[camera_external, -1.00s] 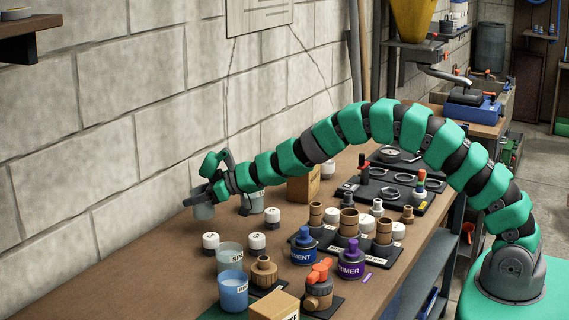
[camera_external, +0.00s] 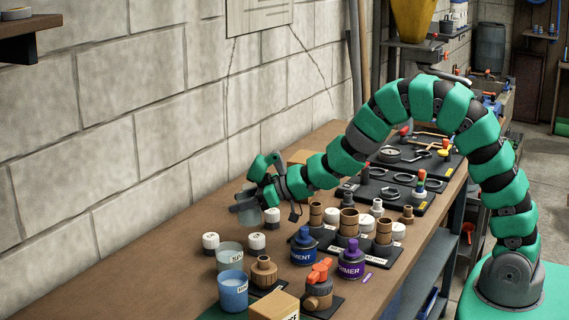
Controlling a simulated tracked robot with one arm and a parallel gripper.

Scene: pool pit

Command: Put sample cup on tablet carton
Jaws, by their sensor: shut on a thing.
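My gripper (camera_external: 254,196) is at the left end of my green arm, above the back of the bench. It is shut on a translucent grey sample cup (camera_external: 246,212), held above the wood. A tan carton (camera_external: 300,157) stands near the wall, mostly hidden behind my arm. Another tan carton (camera_external: 272,306) with partly visible lettering stands at the front edge of the picture. I cannot tell which is the tablet carton. The held cup is apart from both.
A clear labelled cup (camera_external: 229,256) and a blue cup (camera_external: 233,291) stand at the front left. White caps (camera_external: 210,243), a cement can (camera_external: 304,247), a primer can (camera_external: 351,259) and pipe fittings (camera_external: 349,222) crowd the middle.

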